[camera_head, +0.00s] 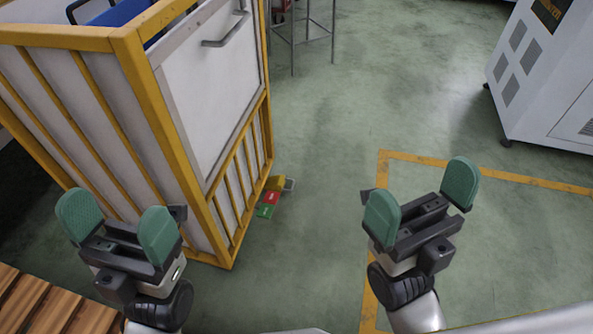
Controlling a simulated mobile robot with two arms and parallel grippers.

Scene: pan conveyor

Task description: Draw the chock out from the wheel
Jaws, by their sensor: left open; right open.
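A small yellow block with a grey end (276,183), which looks like the chock, lies on the floor at the near right foot of a yellow-framed cart (131,52) with white panels. No wheel can be made out there. My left gripper (119,225) is open and empty in front of the cart, left of the block. My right gripper (421,201) is open and empty over the floor, well to the right of the block. Neither touches the cart or the block.
A red marker (271,198) and a green marker (264,212) lie beside the cart. A grey metal stand (300,42) is behind. A white cabinet (545,75) stands at far right. Wooden slats (40,305) are at lower left. The green floor between cart and cabinet is clear.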

